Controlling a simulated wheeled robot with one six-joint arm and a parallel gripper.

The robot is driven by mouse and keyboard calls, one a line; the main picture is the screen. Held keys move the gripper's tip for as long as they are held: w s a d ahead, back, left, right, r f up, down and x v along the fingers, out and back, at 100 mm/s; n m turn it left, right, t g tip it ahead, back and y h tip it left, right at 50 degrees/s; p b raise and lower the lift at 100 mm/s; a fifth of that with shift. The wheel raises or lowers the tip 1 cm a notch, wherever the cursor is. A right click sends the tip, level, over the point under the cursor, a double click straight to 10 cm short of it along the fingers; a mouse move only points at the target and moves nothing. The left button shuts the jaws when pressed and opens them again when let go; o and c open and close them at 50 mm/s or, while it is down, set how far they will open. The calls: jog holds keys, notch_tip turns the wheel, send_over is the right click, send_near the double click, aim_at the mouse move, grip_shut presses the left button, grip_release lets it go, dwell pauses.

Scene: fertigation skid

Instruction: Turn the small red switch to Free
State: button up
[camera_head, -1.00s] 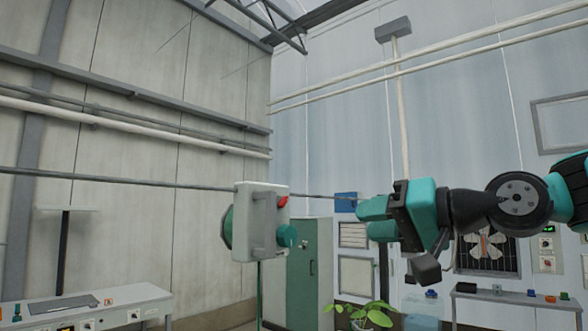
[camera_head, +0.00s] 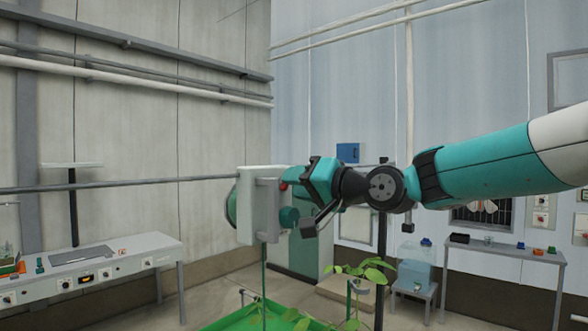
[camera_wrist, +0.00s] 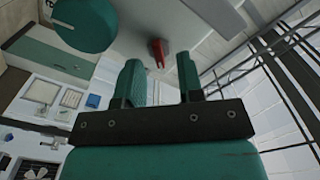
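The small red switch (camera_head: 283,186) is on the upper right side of a pale grey box (camera_head: 248,228) in the head view, mostly hidden by my gripper (camera_head: 291,177). In the wrist view the red switch (camera_wrist: 157,53) shows just beyond and between the two teal fingers of my gripper (camera_wrist: 158,72). The fingers are open with nothing between them. They appear apart from the switch, though the exact distance is unclear. No label or Free mark on the switch is readable.
A round teal knob (camera_head: 289,217) sits below the red switch; it also shows at upper left in the wrist view (camera_wrist: 83,22). A grey bar handle runs up the box face. Below are a green tray (camera_head: 236,322) and a leafy plant (camera_head: 365,272). Benches stand left and right.

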jog(key=shift+w+a, duration=0.3)
jog(key=shift+a, duration=0.15)
grip_shut()
